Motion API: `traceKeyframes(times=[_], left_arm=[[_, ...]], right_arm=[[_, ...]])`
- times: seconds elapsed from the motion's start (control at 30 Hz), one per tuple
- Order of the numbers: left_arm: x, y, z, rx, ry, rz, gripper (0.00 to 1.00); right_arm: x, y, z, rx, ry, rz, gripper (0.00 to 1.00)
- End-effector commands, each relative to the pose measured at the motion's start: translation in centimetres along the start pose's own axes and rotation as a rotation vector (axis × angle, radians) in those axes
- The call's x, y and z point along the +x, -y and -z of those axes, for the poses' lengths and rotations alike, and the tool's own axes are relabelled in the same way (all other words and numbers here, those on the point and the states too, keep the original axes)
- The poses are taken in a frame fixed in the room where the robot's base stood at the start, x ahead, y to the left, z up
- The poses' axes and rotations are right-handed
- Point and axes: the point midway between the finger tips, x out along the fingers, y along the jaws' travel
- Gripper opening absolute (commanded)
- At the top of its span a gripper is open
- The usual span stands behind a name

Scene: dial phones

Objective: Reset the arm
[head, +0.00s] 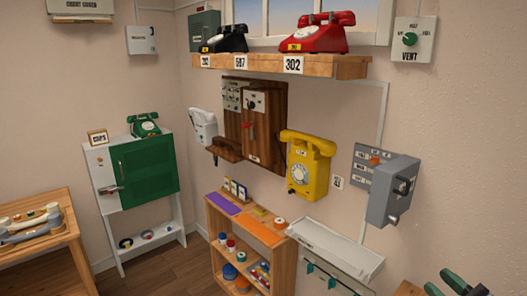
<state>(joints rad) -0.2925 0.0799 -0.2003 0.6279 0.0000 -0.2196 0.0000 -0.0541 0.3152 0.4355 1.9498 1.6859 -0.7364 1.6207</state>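My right gripper (440,281) shows at the bottom right corner, dark with green on its fingers. The two fingers stand apart with a gap between them, and nothing shows in the gap. It is cut off by the lower edge of the picture. It is in front of the wall, below and right of the grey wall box (390,190), and appears apart from it. My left gripper and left arm are not in the picture.
A wooden edge (408,289) lies near my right gripper. A white tray unit (335,246) and a low wooden shelf (218,240) stand along the wall. A yellow phone (307,165) hangs above. A wooden table (75,250) is at left. Floor (175,265) is clear between.

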Motion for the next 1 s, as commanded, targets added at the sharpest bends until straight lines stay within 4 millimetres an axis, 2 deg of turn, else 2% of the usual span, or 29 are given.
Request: traceKeyframes(times=[0.17,0.33,0.5,0.6,0.73,1.0], left_arm=[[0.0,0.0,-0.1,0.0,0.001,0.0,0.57],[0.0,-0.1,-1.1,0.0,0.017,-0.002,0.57],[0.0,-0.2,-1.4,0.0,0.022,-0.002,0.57],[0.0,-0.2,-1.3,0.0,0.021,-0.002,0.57],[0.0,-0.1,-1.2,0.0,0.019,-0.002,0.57],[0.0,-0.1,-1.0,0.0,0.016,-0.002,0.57]], right_arm=[[-0.2,-5.5,1.8,-0.269,-0.102,-0.165,0.36],[-1.6,-12.4,4.0,-0.634,-0.193,-0.415,0.36],[-5.6,-20.4,6.3,-1.13,-0.232,-0.811,0.36],[-8.5,-23.8,7.0,-1.393,-0.209,-1.053,0.36],[-11.8,-26.3,7.2,-1.639,-0.153,-1.313,0.36],[-16.5,-28.0,6.2,-1.911,-0.032,-1.694,0.36]])
